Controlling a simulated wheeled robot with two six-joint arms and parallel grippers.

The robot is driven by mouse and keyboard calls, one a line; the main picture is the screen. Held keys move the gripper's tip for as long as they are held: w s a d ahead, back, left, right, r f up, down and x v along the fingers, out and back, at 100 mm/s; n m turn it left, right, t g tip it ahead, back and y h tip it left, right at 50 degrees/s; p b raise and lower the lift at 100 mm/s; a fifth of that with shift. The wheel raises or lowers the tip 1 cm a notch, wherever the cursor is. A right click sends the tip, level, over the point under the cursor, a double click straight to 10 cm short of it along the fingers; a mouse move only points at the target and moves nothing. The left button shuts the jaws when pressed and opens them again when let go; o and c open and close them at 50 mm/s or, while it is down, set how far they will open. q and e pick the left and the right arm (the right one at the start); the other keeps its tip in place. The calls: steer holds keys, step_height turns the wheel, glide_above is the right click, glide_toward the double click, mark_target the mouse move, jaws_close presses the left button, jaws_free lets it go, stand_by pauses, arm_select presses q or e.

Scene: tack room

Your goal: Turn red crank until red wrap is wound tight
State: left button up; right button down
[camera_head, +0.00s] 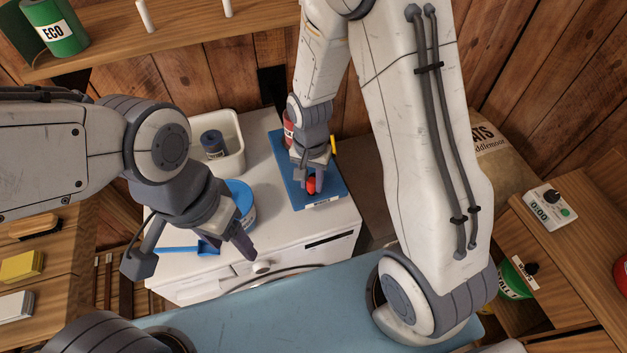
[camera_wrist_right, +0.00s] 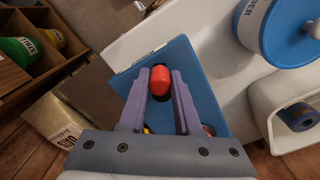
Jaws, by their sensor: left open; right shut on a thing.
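The red crank (camera_head: 311,185) shows as a rounded red grip above a blue board (camera_head: 325,199) on the white cabinet. My right gripper (camera_head: 312,179) reaches down over the board and is shut on this grip. In the right wrist view the red grip (camera_wrist_right: 160,83) sits between the two fingertips (camera_wrist_right: 160,76). A red roll, likely the red wrap (camera_head: 288,130), is partly hidden behind my right wrist; how tight it is wound cannot be seen. My left gripper (camera_head: 242,243) is open and empty, above the cabinet's front edge.
A blue tub (camera_head: 243,198) and a blue scoop (camera_head: 205,248) are near my left gripper. A white bin (camera_head: 232,150) holding a dark blue roll (camera_head: 213,145) stands behind. A timer (camera_head: 549,208) sits on the right-hand cabinet. The blue bench (camera_head: 270,310) in front is mostly clear.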

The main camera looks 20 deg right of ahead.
steer(key=shift+w+a, duration=0.1)
steer(key=shift+w, duration=0.05)
stand_by(0.4)
steer(key=c, duration=0.6)
jaws_free()
step_height(320, 180, up, 11)
steer(key=b, duration=0.1)
steer(key=shift+f, duration=0.2)
